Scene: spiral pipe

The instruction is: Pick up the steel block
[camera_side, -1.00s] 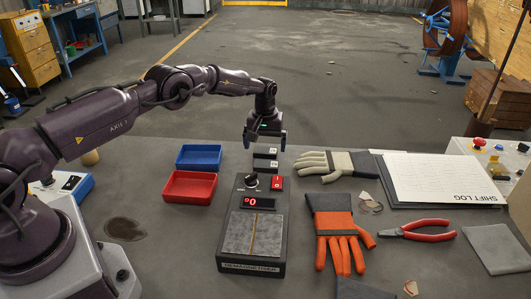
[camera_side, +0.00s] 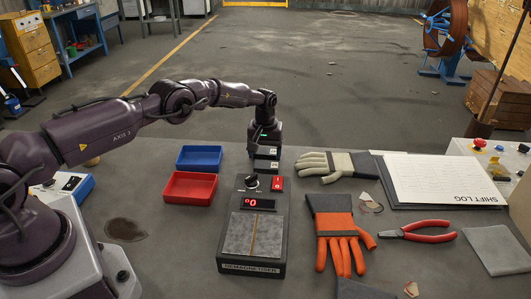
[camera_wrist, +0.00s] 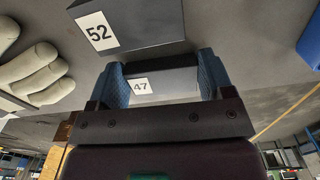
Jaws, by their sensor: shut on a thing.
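My gripper (camera_side: 266,143) is low over the grey table, behind the demagnetiser. In the wrist view its two blue fingers (camera_wrist: 162,68) are shut on a grey metal block labelled 47 (camera_wrist: 175,82), one finger on each side. In the side view this block (camera_side: 266,152) is the farther of two dark blocks and is partly hidden by the gripper. I cannot tell whether it is lifted off the table. A second grey block, labelled 52 (camera_wrist: 145,24), stands close by, nearer the side camera (camera_side: 265,165), outside the fingers.
The demagnetiser (camera_side: 245,243), with a display reading 0, stands in front of the blocks. A blue tray (camera_side: 199,157) and a red tray (camera_side: 190,187) are to the left. A pale glove (camera_side: 327,166), an orange glove (camera_side: 335,222) and pliers (camera_side: 425,232) lie to the right.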

